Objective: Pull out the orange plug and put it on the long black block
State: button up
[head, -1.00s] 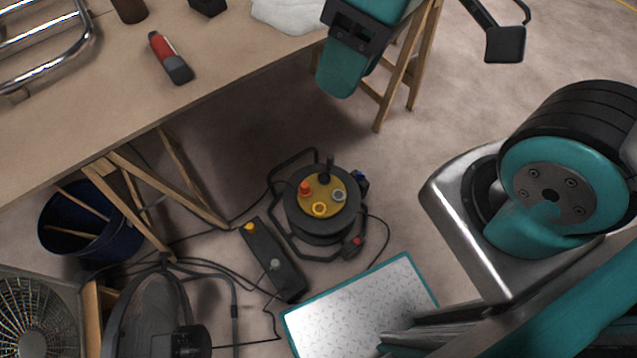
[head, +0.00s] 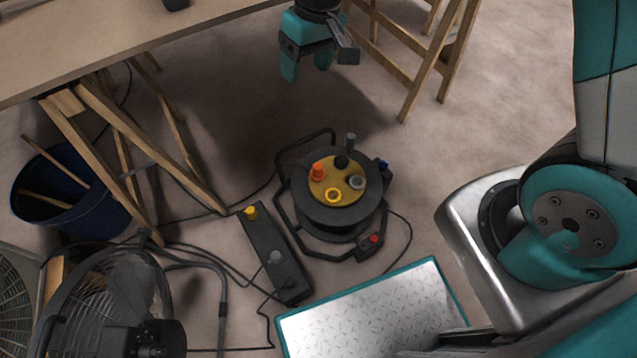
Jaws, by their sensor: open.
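The orange plug (head: 318,172) sits in the yellow top face of a black cable reel (head: 338,220) on the floor. The long black block (head: 270,248) lies on the floor left of the reel. It has a yellow plug (head: 251,213) at its far end and a grey plug (head: 275,257) nearer its middle. My gripper (head: 305,68) is open and empty, above and beyond the reel, near the table edge.
A wooden table (head: 110,35) on trestle legs stands at the upper left. A blue bucket (head: 65,205) and a fan (head: 110,300) stand at the left. Cables run over the floor around the block. A wooden stand (head: 415,70) is at the upper right.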

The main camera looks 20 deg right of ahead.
jog(key=w+d+f+h+b, duration=0.15)
jog(key=f+b, duration=0.25)
jog(key=f, duration=0.6)
jog(key=w+f+y+b, duration=0.1)
jog(key=w+f+b, duration=0.2)
jog(key=f, duration=0.7)
jog(key=m+h+b, duration=0.2)
jog(key=b, duration=0.4)
send_over(318, 166)
notch_tip(318, 166, down, 18)
jog(key=shift+f, duration=0.2)
notch_tip(318, 166, down, 9)
jog(key=b, duration=0.6)
jog(key=shift+b, duration=0.4)
jog(key=shift+p, duration=0.35)
grip_shut()
